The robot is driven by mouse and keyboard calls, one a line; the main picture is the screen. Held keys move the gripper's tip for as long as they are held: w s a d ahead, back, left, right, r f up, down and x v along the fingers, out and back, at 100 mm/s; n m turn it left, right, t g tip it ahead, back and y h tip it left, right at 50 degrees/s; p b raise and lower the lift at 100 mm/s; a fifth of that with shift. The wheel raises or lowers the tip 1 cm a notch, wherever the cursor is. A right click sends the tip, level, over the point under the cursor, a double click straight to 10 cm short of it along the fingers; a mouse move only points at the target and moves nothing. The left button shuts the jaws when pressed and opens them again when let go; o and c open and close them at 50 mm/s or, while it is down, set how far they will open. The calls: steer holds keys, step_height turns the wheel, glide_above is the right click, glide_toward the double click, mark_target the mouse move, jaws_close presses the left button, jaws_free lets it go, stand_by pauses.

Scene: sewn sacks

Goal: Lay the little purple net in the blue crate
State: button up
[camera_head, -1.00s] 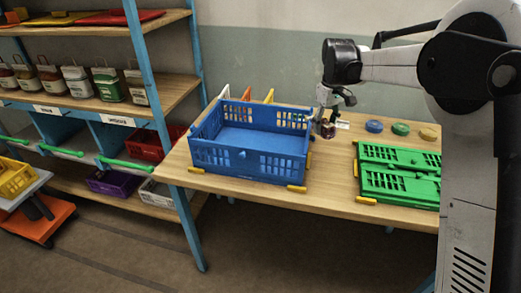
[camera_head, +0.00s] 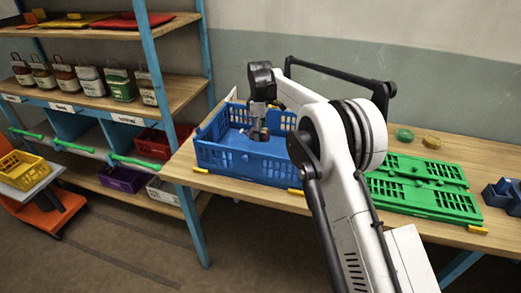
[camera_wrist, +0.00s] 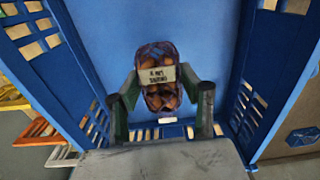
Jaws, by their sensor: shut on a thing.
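My gripper (camera_head: 259,128) points down inside the outline of the blue crate (camera_head: 225,160), which stands open on the wooden table. It is shut on the little purple net (camera_wrist: 160,102), a small mesh bag with brown-orange contents and a pale printed label. In the wrist view the net sits between the two green-grey fingers, with the crate's blue floor (camera_wrist: 215,40) behind it and slotted walls on both sides. In the head view the net shows only as a small dark shape. I cannot tell whether it touches the floor.
A folded green crate (camera_head: 425,190) lies right of the blue crate, with a green disc (camera_head: 404,135) and a yellow disc (camera_head: 432,142) behind it. A small dark blue holder (camera_head: 503,195) is at the far right. Shelves (camera_head: 110,100) with several labelled bags stand at left.

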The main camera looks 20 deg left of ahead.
steer(key=shift+f+p, duration=0.5)
steer(key=shift+f, duration=3.25)
steer(key=shift+f, duration=0.2)
steer(key=o, duration=1.2)
steer(key=shift+o, duration=0.2)
steer(key=shift+r, duration=0.1)
step_height(320, 180, up, 12)
steer(key=shift+r+b, duration=0.1)
steer(key=shift+b, duration=0.6)
